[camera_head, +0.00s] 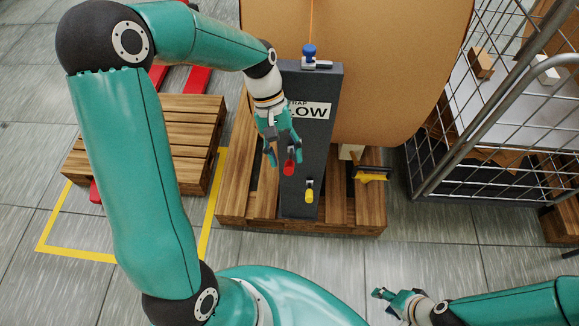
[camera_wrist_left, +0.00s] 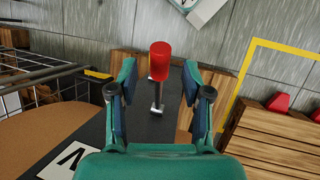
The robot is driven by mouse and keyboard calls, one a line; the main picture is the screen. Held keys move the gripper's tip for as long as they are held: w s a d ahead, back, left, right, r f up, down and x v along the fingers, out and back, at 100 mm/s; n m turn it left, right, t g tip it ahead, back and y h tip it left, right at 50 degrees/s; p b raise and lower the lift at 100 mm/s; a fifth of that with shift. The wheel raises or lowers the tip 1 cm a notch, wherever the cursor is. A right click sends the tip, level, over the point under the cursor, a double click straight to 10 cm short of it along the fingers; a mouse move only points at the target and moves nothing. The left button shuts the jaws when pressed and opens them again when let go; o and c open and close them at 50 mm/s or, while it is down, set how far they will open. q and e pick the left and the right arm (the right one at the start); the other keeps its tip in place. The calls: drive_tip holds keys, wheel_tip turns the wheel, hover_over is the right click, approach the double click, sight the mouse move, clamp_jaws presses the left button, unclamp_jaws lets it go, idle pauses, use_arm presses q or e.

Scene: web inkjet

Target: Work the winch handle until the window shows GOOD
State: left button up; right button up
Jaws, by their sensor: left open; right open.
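A dark grey post (camera_head: 304,177) stands on a wooden pallet (camera_head: 234,207). Its window (camera_head: 309,110) is partly covered by my left arm; the letters OW show. A red handle (camera_head: 289,168) on a metal crank sticks out of the post's front, and a yellow handle (camera_head: 309,195) sits lower. A blue knob (camera_head: 309,50) is on top. My left gripper (camera_head: 283,154) is open and empty just above the red handle. In the left wrist view the red handle (camera_wrist_left: 160,60) shows upright ahead, between the open fingers; contact is not visible. My right gripper (camera_head: 384,302) is open, low at the right, away from the post.
A big brown roll (camera_head: 400,70) stands behind the post. A wire cage cart (camera_head: 430,150) with boxes is at the right. A yellow-and-black item (camera_head: 370,174) lies at the pallet's right side. Another pallet (camera_head: 190,115) is at the left inside yellow floor tape (camera_head: 80,252).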

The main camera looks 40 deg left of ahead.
sight(288, 164)
use_arm(q)
drive_tip(key=shift+x, duration=2.1)
clamp_jaws()
